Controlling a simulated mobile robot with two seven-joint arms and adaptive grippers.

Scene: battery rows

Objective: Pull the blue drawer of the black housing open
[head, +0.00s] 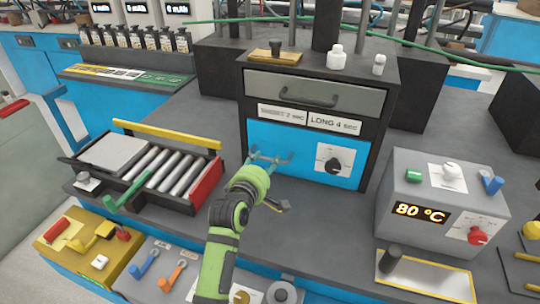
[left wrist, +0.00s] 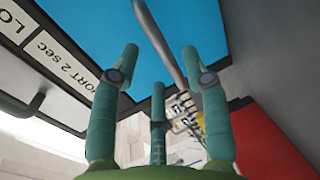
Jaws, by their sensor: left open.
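The black housing (head: 367,160) stands at the back middle of the bench. Its blue drawer front (head: 283,139) is below two labels and looks shut; a dark knob on a white plate (head: 333,161) is at its right. My left gripper (head: 268,158) is open with its green fingers in front of the left part of the blue front. The left wrist view shows the open fingers (left wrist: 158,70) and the blue front (left wrist: 85,32). A grey bar (left wrist: 163,45) runs between the fingers there; I cannot tell whether it is the drawer's handle. My right gripper is not in view.
A grey drawer (head: 350,98) with a dark handle is above the labels. A roller tray (head: 160,168) with a red end (head: 207,186) stands left of my gripper. A grey heater box (head: 405,232) stands at the right. The bench in front of the housing is mostly clear.

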